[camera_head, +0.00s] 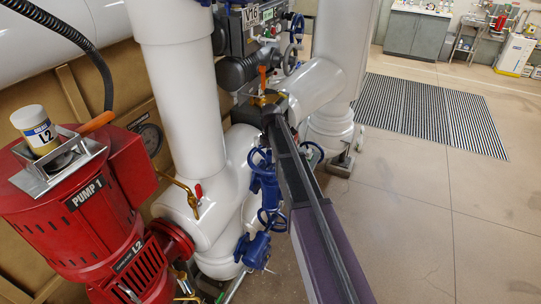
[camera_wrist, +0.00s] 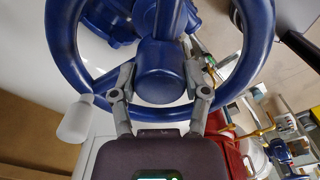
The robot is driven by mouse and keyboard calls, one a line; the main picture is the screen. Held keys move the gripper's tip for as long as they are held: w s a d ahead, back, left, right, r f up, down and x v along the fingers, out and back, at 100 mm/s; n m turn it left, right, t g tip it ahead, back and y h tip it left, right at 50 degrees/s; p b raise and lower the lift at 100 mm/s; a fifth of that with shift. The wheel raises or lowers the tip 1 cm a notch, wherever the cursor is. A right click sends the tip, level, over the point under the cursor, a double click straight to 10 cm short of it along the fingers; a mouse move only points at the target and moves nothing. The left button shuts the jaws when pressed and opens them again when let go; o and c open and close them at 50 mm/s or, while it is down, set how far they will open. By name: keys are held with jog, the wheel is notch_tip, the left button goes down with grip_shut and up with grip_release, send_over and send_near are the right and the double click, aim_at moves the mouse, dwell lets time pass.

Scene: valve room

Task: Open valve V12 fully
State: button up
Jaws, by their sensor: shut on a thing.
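A large blue handwheel (camera_wrist: 68,62) fills the upper part of the wrist view, with a thick round hub (camera_wrist: 160,72) at its middle. My gripper (camera_wrist: 165,78) has one finger on each side of the hub and is shut on it. No V12 tag is readable, so I cannot tell which valve this is. In the head view several blue valve parts (camera_head: 268,185) show left of my arm, and part of a blue wheel (camera_head: 314,151) shows on its right. My fingers cannot be made out there.
The red pump marked PUMP 1 (camera_head: 85,215) stands at left, a white jar (camera_head: 36,127) on it. A thick white pipe (camera_head: 182,100) rises beside it. A box tagged V16 (camera_head: 251,15) is at the top. Open floor (camera_head: 440,215) and a striped mat (camera_head: 430,112) lie at right.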

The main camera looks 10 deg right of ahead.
jog(key=shift+s, duration=0.1)
dwell(0.3)
jog(key=shift+n, duration=0.6)
jog(key=o, duration=1.3)
jog(key=shift+a, duration=0.1)
jog(key=shift+r, duration=0.1)
notch_tip(320, 180, up, 6)
jog(key=p, duration=0.6)
jog(key=shift+r+p, duration=0.2)
jog(key=shift+p, duration=0.1)
